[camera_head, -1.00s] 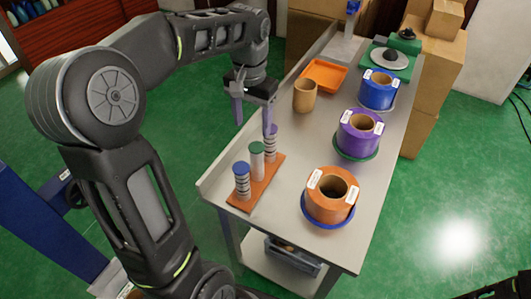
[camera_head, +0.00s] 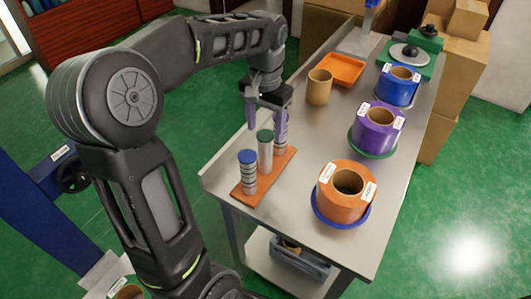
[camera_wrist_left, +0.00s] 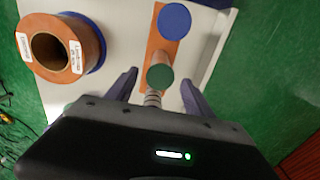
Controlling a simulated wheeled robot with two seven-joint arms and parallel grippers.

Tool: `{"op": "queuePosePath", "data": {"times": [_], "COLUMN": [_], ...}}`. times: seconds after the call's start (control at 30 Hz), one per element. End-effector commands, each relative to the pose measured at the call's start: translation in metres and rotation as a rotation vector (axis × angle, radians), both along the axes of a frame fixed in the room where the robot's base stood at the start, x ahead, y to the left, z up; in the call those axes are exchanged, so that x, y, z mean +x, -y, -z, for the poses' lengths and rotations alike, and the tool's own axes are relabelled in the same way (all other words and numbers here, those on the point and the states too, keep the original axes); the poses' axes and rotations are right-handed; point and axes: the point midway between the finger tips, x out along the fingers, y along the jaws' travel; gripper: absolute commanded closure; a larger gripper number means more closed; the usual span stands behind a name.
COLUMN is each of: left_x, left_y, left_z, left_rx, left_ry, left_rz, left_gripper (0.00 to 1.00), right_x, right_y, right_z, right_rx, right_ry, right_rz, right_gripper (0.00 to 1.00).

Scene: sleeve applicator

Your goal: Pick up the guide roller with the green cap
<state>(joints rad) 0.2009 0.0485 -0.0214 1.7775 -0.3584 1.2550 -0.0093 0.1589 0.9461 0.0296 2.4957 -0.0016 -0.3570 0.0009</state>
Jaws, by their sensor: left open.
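The guide roller with the green cap (camera_head: 265,137) stands upright in the middle of an orange-brown base (camera_head: 245,194) on the table. A blue-capped roller (camera_head: 247,157) stands in front of it and a purple-topped one (camera_head: 281,118) behind it, partly hidden by my gripper. My left gripper (camera_head: 267,124) is open and empty, just above and behind the green cap. My right gripper is out of view.
An orange spool (camera_head: 340,205) on a blue disc, a purple spool (camera_head: 374,133) and a blue spool (camera_head: 397,90) line the table's right side. A cardboard-brown cup (camera_head: 319,91) and an orange tray (camera_head: 342,69) stand farther back. The table middle (camera_head: 300,170) is clear.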

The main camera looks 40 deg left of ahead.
Motion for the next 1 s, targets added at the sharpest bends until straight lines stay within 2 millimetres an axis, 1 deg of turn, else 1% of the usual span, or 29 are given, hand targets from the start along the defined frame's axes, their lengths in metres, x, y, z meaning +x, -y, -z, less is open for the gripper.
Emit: {"op": "queuePosePath", "data": {"times": [0.07, 0.3, 0.67, 0.77, 1.0], "left_x": [0.0, 0.0, 0.0, 0.0, 0.001], "left_y": [0.0, 0.0, 0.0, 0.0, -0.001], "left_z": [0.002, 0.025, 0.028, 0.037, 0.072], "left_rx": [0.0, 0.0, 0.0, 0.0, -0.001], "left_ry": [-0.001, -0.002, -0.001, -0.003, -0.004], "left_rz": [0.0, 0.001, 0.0, 0.0, -0.001], "left_gripper": [0.39, 0.39, 0.39, 0.39, 0.39], "right_x": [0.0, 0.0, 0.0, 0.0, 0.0], "right_y": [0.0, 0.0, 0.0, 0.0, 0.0], "right_z": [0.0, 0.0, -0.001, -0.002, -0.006], "right_rx": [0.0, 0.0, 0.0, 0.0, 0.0], "right_ry": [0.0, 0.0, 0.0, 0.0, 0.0], "right_rz": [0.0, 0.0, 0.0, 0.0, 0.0], "right_gripper": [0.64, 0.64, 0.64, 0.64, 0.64]}}
